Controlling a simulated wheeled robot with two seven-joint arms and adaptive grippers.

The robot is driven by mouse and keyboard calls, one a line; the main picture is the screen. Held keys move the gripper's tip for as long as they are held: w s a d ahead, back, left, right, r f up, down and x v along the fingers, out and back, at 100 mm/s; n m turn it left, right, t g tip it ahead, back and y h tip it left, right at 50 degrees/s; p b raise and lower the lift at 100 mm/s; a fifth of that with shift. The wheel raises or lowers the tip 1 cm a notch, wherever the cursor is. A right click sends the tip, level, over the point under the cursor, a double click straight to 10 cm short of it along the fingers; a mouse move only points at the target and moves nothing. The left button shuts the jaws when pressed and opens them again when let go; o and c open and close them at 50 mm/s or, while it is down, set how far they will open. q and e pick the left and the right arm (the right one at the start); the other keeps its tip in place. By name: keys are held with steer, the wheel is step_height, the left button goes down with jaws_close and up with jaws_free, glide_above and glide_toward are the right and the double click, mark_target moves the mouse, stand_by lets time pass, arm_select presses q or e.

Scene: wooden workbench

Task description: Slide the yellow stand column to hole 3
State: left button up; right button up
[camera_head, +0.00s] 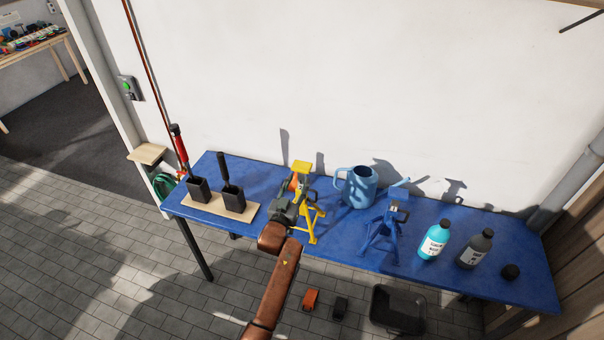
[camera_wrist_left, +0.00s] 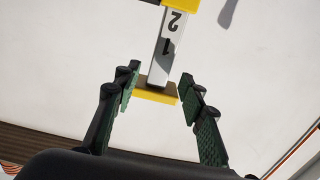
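The yellow stand (camera_head: 313,222) stands on the blue workbench, with its yellow top plate (camera_head: 302,166) raised above the legs. My left gripper (camera_head: 290,202) is at the stand's left side. In the left wrist view its green-padded fingers (camera_wrist_left: 160,80) are apart on either side of the column, with visible gaps. My right gripper is out of view.
A blue stand (camera_head: 384,226) and a blue watering can (camera_head: 357,187) stand to the right, then a cyan bottle (camera_head: 434,241) and a grey bottle (camera_head: 474,249). Two black holders on a wooden board (camera_head: 219,207) are at the left. A black bin (camera_head: 398,309) is on the floor.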

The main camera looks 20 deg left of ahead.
mark_target(301, 176)
arm_select(q)
steer(key=shift+w+d, duration=0.15)
steer(key=shift+w, duration=2.6)
steer(key=shift+c, duration=0.2)
jaws_close()
